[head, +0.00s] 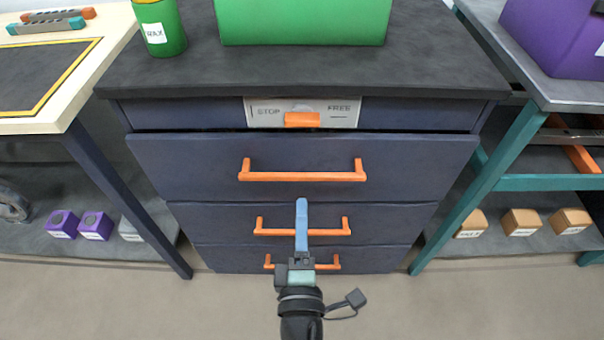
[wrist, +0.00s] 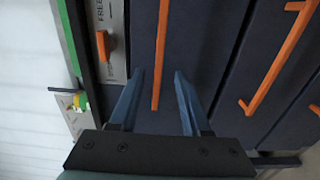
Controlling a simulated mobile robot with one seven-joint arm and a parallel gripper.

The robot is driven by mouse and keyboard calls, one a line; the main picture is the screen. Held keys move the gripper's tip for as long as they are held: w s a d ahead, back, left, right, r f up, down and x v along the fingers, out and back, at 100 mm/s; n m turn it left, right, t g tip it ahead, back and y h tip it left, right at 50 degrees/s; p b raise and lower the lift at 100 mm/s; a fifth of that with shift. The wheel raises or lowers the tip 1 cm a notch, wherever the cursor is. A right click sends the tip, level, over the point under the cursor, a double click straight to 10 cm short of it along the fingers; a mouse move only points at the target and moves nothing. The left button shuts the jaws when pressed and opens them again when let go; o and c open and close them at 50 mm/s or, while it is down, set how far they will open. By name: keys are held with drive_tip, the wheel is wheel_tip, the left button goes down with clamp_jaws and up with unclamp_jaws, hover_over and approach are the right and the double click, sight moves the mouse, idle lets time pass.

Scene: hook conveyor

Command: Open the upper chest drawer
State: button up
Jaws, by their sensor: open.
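A dark blue chest (head: 150,165) with three drawers stands straight ahead. The upper drawer (head: 200,150) looks shut and has an orange bar handle (head: 303,176). Above it, a white plate marked STOP and FREE carries an orange slider (head: 302,119), which sits near the middle. My gripper (head: 301,202) is in front of the chest, just below the upper handle in the head view. In the wrist view, my gripper (wrist: 158,78) is open, and the upper handle (wrist: 161,50) runs between its two blue fingers. I cannot tell whether they touch it.
The middle handle (head: 270,226) and lower handle (head: 325,267) lie below. A green bin (head: 304,22) and a green can (head: 160,28) stand on the chest top. Tables flank the chest: a left leg (head: 130,205) and a teal right leg (head: 480,200) are close by.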

sight(302, 179)
drive_tip(key=w+p, duration=0.1)
drive_tip(key=w, duration=0.8)
drive_tip(key=shift+w, duration=0.4)
clamp_jaws()
idle(1.0)
